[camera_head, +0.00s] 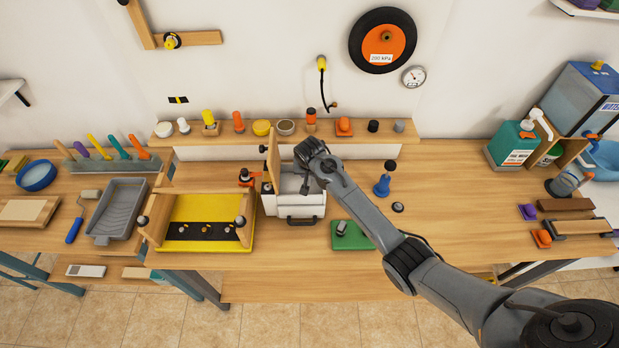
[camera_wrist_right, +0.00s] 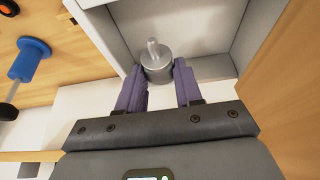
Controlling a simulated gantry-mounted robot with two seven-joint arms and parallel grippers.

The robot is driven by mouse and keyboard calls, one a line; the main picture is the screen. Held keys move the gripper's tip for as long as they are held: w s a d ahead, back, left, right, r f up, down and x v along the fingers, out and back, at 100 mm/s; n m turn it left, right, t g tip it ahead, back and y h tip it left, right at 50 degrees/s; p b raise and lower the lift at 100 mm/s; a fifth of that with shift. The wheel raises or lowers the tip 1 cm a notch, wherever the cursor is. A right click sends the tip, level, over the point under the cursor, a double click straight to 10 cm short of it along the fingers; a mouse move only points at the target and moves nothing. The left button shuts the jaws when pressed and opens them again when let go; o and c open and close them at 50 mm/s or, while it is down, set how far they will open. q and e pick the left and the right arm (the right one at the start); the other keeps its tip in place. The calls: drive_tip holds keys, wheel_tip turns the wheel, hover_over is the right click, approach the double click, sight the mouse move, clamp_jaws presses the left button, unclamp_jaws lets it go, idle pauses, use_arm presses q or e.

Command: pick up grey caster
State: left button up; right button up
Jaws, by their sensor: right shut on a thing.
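The grey caster (camera_wrist_right: 156,62), a short grey cylinder with a thin pin on top, shows in the right wrist view between the purple fingertips of my right gripper (camera_wrist_right: 159,76). The gripper is shut on it. The caster is at the open white box (camera_wrist_right: 215,67), with the box's pale inner walls around and behind it. In the head view my right gripper (camera_head: 305,186) reaches down over the white box (camera_head: 292,206) and I cannot make out the caster there. My left gripper is not in view.
A wooden board (camera_head: 273,155) stands upright at the box's back left. A yellow tray (camera_head: 205,235) is to its left and a green block (camera_head: 352,236) to its right. A blue stand (camera_head: 382,186) is farther right.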

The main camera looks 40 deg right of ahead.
drive_tip(key=s+d+r+b, duration=0.2)
drive_tip(key=s+d+r, duration=0.45)
drive_tip(key=s, duration=0.25)
drive_tip(key=s+a+f+n+y+p, duration=0.1)
drive_tip(key=s+a+p, duration=0.2)
drive_tip(key=a, duration=0.3)
drive_tip(key=s+a+f+n+p, duration=0.1)
drive_tip(key=s+a+n+p, duration=0.1)
drive_tip(key=s+a, duration=0.35)
drive_tip(key=a+r+n+y+p, duration=0.1)
drive_tip(key=a+r+n, duration=0.1)
drive_tip(key=a, duration=0.5)
drive_tip(key=a+r+n+t+p, duration=0.1)
drive_tip(key=a+r+n, duration=0.1)
drive_tip(key=a, duration=0.5)
drive_tip(key=shift+s+r+n+y, duration=0.2)
drive_tip(key=shift+r+n+y, duration=0.15)
drive_tip(key=shift+r, duration=0.5)
drive_tip(key=shift+f, duration=0.1)
